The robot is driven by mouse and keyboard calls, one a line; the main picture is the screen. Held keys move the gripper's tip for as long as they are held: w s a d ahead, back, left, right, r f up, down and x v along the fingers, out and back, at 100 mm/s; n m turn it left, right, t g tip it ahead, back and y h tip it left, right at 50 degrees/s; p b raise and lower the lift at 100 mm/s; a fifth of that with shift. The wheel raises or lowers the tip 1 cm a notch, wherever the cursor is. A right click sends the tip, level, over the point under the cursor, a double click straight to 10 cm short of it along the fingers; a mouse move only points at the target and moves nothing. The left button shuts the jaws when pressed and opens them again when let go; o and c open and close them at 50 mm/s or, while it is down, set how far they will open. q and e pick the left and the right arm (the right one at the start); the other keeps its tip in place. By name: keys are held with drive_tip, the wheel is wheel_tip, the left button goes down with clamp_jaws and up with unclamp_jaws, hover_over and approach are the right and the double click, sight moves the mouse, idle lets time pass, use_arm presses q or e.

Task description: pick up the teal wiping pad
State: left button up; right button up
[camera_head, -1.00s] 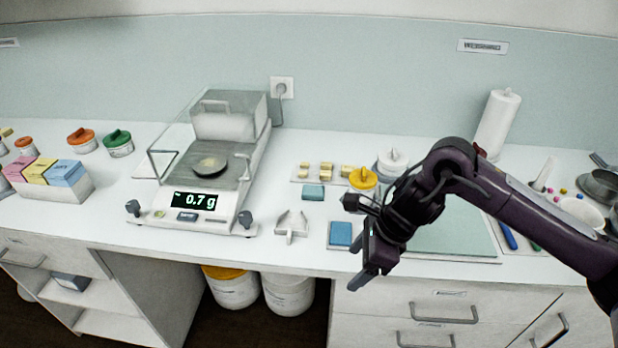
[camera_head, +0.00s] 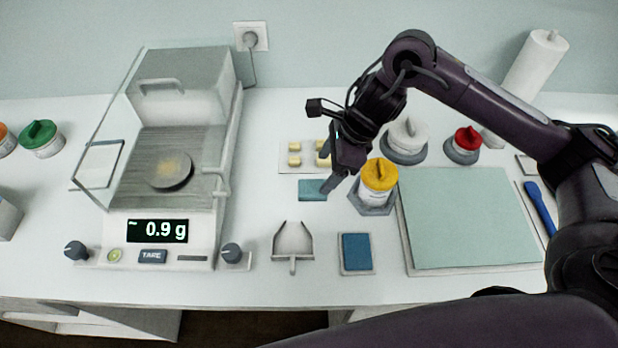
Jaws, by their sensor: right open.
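The teal wiping pad (camera_head: 311,190) is a small flat teal block lying on the white counter, just in front of the tray of pale yellow blocks. My right gripper (camera_head: 328,178) is open and empty, pointing down at the right end of the pad. One fingertip overlaps the pad's right edge in the picture; I cannot tell whether it touches. No pad is between the fingers as far as I see. My left gripper is not in view.
A yellow-lidded jar (camera_head: 378,178) stands close right of the gripper. A blue pad on a small tray (camera_head: 342,271), a scoop (camera_head: 292,242) and a large green mat (camera_head: 470,220) lie nearby. The balance (camera_head: 200,235) reads 0.9 g at the left.

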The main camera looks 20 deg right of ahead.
sight(313, 187)
drive_tip(key=shift+s+a+f, duration=0.1)
drive_tip(key=shift+a+f, duration=0.15)
drive_tip(key=shift+f, duration=0.25)
drive_tip(key=shift+a+f, duration=0.15)
drive_tip(key=shift+f, duration=0.1)
drive_tip(key=p+x, duration=0.1)
drive_tip(key=x, duration=0.3)
drive_tip(key=shift+a+f, duration=0.15)
drive_tip(key=shift+f, duration=0.1)
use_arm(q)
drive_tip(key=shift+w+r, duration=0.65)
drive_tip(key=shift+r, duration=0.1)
use_arm(e)
drive_tip(key=c, duration=1.1)
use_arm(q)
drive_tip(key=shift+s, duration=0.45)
